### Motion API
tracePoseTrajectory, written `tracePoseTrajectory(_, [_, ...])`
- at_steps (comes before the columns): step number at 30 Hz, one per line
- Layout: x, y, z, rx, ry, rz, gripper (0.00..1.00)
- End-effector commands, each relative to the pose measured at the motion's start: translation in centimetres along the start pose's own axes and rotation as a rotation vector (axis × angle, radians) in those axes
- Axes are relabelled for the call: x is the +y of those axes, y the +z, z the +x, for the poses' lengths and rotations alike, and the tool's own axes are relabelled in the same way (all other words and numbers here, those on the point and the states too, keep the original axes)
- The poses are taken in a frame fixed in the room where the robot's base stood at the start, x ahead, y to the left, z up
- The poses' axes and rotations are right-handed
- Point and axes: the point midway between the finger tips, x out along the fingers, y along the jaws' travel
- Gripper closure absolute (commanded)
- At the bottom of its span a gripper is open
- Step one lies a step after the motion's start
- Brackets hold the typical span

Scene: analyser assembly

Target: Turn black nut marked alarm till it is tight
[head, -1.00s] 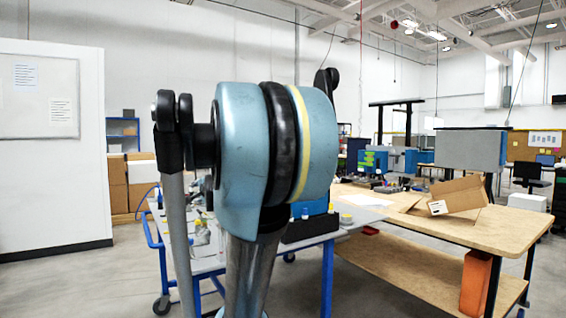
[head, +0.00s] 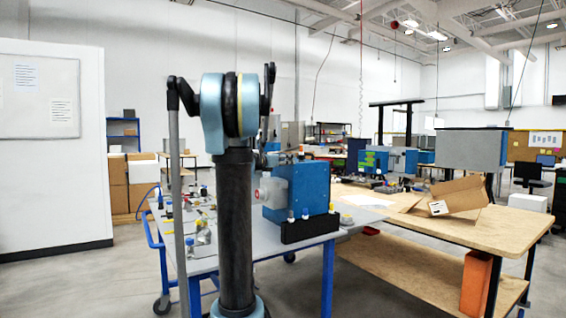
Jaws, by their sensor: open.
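A blue box-shaped unit (head: 312,192), probably the analyser, stands on a grey-topped cart (head: 343,233) with a blue frame. A pale, partly clear fitting (head: 272,192) is on its left side. I cannot make out the black nut marked alarm; it is too small to tell or hidden. My own arm stands upright in front of the cart and covers part of its top. I cannot make out my gripper in this view.
A black holder (head: 310,229) with small capped items stands before the blue unit. Several small parts lie on the cart's left. A wooden bench (head: 485,232) with an open cardboard box (head: 460,195) is to the right. Floor at front left is clear.

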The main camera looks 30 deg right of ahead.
Motion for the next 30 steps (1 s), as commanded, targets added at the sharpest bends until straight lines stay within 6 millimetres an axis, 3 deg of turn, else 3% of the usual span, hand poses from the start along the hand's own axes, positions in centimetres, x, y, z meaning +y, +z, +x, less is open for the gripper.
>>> tracePoseTrajectory(30, [0.1, 0.0, 9.1, -0.001, 0.002, -0.002, 0.58])
